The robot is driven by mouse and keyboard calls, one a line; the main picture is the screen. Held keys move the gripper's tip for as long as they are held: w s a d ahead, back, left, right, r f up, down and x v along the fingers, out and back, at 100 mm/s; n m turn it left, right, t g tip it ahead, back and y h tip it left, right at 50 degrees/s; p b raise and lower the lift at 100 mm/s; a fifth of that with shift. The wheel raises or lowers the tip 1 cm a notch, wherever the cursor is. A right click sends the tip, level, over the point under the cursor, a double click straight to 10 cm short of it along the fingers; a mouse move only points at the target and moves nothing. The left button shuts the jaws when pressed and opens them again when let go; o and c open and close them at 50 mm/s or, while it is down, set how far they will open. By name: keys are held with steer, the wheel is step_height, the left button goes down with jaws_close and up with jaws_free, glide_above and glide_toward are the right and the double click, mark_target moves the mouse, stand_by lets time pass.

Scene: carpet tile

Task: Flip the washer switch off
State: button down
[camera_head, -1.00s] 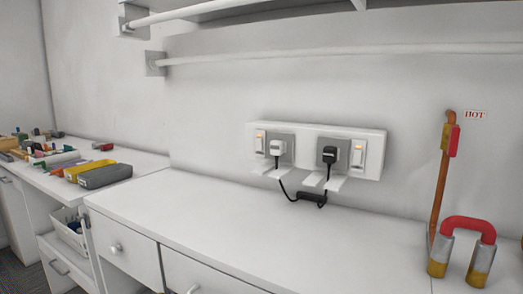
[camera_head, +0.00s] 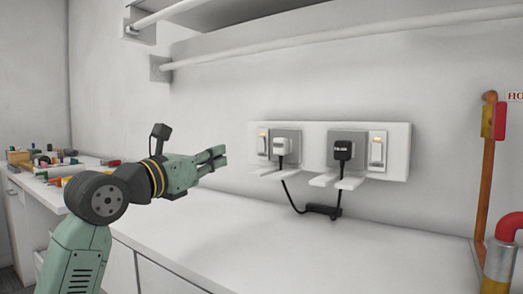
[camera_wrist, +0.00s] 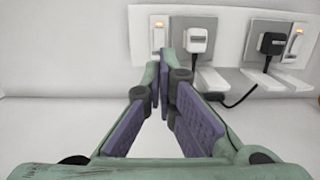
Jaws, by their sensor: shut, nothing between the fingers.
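A white wall panel (camera_head: 312,130) carries two rocker switches, one at each end. The left switch (camera_head: 264,145) and the right switch (camera_head: 377,150) each show a small orange light at the top. A white plug (camera_head: 282,146) sits beside the left switch and a black plug (camera_head: 342,149) beside the right one. I cannot read which is the washer's. My gripper (camera_head: 221,155) is shut and empty, left of the panel and apart from it. In the wrist view, its fingertips (camera_wrist: 165,64) point toward the panel's left end, near the left switch (camera_wrist: 158,36).
A black cord (camera_head: 322,210) hangs below the plugs onto the white counter (camera_head: 260,240), which is clear in front. Small shelves (camera_head: 350,182) jut out under the sockets. An orange pipe (camera_head: 486,180) stands at right. A rail (camera_head: 330,43) runs above.

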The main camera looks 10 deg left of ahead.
mark_target(261, 140)
steer(key=shift+r, duration=0.1)
steer(key=p+x, duration=0.2)
steer(key=x, duration=1.2)
steer(key=shift+s+d+p, duration=0.1)
steer(key=shift+p, duration=0.3)
steer(key=shift+r, duration=0.1)
